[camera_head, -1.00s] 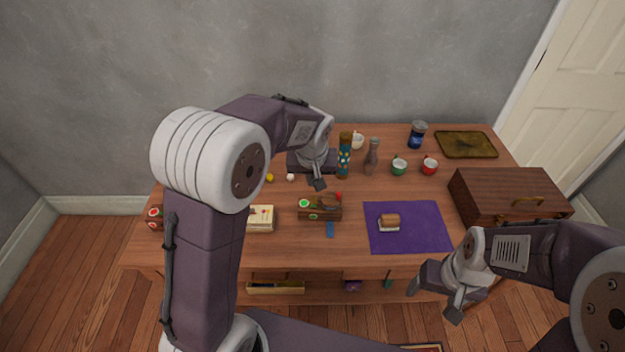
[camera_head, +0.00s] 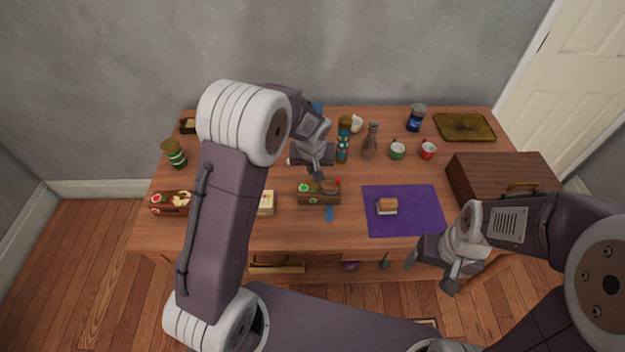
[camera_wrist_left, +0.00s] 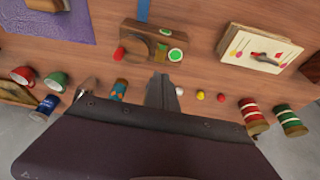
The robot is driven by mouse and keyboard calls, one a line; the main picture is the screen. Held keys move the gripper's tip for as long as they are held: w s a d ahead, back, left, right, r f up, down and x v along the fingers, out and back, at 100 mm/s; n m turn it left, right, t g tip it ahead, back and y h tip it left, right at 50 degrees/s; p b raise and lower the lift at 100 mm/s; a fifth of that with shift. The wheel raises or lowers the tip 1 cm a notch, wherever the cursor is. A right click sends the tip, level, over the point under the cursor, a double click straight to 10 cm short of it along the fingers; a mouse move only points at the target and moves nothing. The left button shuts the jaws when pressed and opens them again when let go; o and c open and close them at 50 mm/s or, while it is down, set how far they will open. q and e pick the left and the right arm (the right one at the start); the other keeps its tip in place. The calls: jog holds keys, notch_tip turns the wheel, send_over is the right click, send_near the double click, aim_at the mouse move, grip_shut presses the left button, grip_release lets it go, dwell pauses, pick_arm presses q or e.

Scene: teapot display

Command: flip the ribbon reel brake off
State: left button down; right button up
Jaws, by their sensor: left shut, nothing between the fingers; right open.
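The ribbon reel is a small wooden box (camera_head: 318,198) near the middle of the table, with a blue ribbon (camera_head: 330,213) coming out at its front. In the left wrist view the reel box (camera_wrist_left: 153,45) shows a round wooden part, a red knob (camera_wrist_left: 119,53) and a green disc (camera_wrist_left: 175,55) with a white rim. I cannot tell which way the brake is set. My left gripper (camera_head: 325,189) is shut and empty, close to the box's back edge; contact is unclear. My right gripper (camera_head: 432,275) is open and empty, off the table's front edge.
A purple mat (camera_head: 405,222) with a small brown-and-white item lies right of the reel. A cream box (camera_head: 265,204) stands left. A wooden case (camera_head: 495,180) stands at right.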

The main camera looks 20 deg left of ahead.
aim_at(312, 187)
pick_arm(q)
jog(key=x, duration=0.7)
jog(key=shift+s+d+f, duration=0.1)
jog(key=shift+s+f, duration=0.25)
jog(key=shift+f, duration=0.05)
jog(key=shift+f+b, duration=0.3)
jog(key=shift+b, duration=0.35)
jog(key=shift+r, duration=0.15)
jog(key=shift+s, duration=0.25)
jog(key=shift+s+d+f+b, duration=0.1)
jog(key=shift+s+f+b, duration=0.15)
jog(key=shift+s+b, duration=0.3)
jog(key=shift+s+r, duration=0.1)
jog(key=shift+s, duration=0.05)
